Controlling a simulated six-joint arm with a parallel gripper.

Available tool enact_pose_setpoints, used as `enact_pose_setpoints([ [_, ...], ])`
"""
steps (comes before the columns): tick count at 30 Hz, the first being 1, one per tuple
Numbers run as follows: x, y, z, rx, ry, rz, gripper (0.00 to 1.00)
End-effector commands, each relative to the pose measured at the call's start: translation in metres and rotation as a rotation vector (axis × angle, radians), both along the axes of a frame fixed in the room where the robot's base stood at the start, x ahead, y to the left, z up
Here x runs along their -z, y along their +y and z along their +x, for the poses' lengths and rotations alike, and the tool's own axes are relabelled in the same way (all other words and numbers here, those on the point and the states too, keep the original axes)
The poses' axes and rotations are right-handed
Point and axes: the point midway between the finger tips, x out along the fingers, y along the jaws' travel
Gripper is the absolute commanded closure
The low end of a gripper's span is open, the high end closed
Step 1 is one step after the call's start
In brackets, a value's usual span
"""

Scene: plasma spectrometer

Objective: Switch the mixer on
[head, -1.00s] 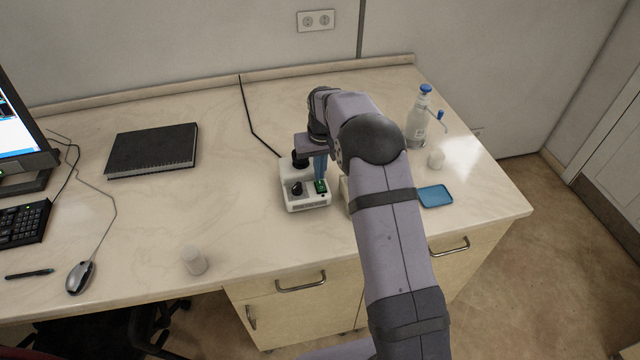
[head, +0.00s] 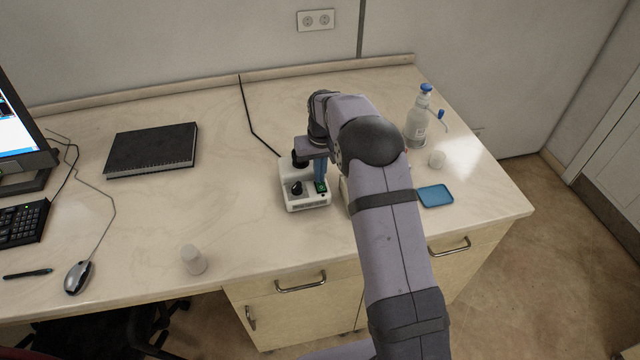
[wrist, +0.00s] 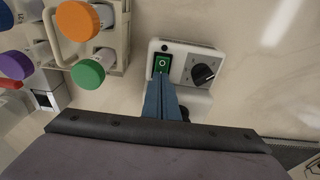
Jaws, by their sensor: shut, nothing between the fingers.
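The mixer (head: 306,205) is a small white box on the bench with a black cup on top and a black knob on its front. It also shows in the wrist view (wrist: 207,56), with its dial knob (wrist: 203,74) and a green rocker switch (wrist: 162,63) marked with a circle. My gripper (head: 320,184) points down over the mixer with its blue fingers closed together and empty. In the wrist view the fingertips (wrist: 161,78) are at the edge of the green switch; whether they touch it I cannot tell.
A rack (wrist: 117,40) with orange- and green-capped tubes stands beside the mixer, mostly hidden by my arm in the head view. A black cable (head: 252,122) runs behind the mixer.

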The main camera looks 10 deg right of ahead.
Motion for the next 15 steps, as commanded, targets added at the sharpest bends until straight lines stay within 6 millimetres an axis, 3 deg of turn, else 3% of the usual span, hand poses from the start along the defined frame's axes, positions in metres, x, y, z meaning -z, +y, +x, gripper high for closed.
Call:
enact_pose_setpoints([
  [15,0.0004,0.0,-0.0016,0.0,0.005,0.0,1.0],
])
